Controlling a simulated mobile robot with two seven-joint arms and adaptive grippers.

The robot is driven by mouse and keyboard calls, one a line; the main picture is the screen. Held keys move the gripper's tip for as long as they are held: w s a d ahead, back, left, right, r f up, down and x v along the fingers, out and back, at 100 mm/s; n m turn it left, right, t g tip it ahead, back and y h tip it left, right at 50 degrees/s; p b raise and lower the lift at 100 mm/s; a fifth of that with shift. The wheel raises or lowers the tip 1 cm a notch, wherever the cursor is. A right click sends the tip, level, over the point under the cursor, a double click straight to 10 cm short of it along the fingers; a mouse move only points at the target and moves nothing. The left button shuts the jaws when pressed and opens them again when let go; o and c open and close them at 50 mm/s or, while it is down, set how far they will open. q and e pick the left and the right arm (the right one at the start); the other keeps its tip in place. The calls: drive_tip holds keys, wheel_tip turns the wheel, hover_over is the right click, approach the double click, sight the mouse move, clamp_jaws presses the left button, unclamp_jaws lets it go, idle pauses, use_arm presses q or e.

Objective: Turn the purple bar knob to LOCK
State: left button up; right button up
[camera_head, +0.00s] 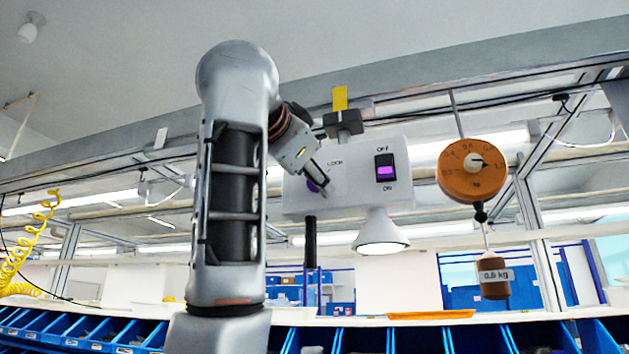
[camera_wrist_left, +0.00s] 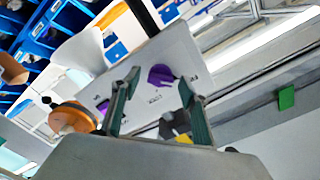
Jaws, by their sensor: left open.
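The purple bar knob (camera_head: 312,186) is on the left of the white box's front face (camera_head: 345,192), partly hidden behind my left gripper (camera_head: 318,170) in the head view. The printed word LOCK is just above it. In the left wrist view the knob (camera_wrist_left: 161,75) shows as a round purple knob between and beyond the two fingertips of my left gripper (camera_wrist_left: 159,82). The fingers are open and apart, with visible space on both sides of the knob. I cannot tell whether a finger touches it. My right gripper is not in view.
A purple rocker switch (camera_head: 386,168) marked OFF and ON is on the same box. A lit lamp (camera_head: 381,236) and a black handle (camera_head: 310,242) hang below. An orange dial scale (camera_head: 472,170) with a brown weight (camera_head: 492,275) hangs to the right. Blue bins (camera_head: 363,341) line the bottom.

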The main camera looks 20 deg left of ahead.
use_arm(q)
drive_tip(key=shift+s, duration=0.1)
drive_tip(key=shift+c, duration=1)
drive_tip(key=c, duration=0.9)
